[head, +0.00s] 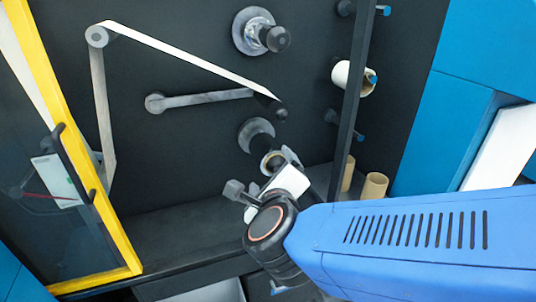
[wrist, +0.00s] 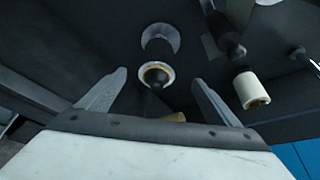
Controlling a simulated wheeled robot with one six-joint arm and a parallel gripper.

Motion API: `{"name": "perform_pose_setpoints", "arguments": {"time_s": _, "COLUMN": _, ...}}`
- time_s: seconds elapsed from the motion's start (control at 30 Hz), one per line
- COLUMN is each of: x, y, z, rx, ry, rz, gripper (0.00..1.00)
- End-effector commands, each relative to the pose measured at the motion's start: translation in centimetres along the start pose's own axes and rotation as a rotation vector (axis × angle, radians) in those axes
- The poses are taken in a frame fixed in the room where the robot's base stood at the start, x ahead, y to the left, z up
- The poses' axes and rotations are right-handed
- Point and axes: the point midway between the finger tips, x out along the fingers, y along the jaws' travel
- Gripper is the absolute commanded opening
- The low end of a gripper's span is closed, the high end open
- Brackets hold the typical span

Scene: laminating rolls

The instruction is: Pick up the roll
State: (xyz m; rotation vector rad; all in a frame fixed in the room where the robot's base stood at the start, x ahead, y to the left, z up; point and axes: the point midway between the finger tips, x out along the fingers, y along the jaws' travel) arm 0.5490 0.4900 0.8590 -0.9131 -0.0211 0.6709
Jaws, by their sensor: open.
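A white roll (head: 352,78) with a brown core hangs on a peg at the right of the dark panel in the head view. A white roll with a brown core (wrist: 252,90) shows right of my fingers in the wrist view; I cannot tell if it is the same one. My gripper (head: 262,170) is open in front of the lower spindle (head: 256,135). In the wrist view, that spindle's end, with a brown-and-white ring (wrist: 155,75), appears between my open fingertips (wrist: 159,76). Nothing is visibly gripped. My gripper partly hides the spindle's end in the head view.
An upper spindle (head: 262,32) sticks out above. A white web (head: 190,62) runs from a guide roller (head: 97,37) towards the middle. A dark post (head: 352,110) stands right of my gripper. Brown cores (head: 375,185) stand below the pegs. A yellow-framed door (head: 75,150) is at left.

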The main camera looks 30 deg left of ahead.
Motion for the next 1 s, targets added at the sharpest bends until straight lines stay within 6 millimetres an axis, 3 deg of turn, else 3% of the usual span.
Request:
{"name": "perform_pose_setpoints", "arguments": {"time_s": 0.5, "x": 9.1, "y": 0.0, "z": -0.2, "rx": -0.002, "ry": 0.002, "rz": 0.001, "gripper": 0.85}}
{"name": "perform_pose_setpoints", "arguments": {"time_s": 1.0, "x": 12.7, "y": 0.2, "z": -0.5, "rx": -0.002, "ry": 0.002, "rz": 0.001, "gripper": 0.85}}
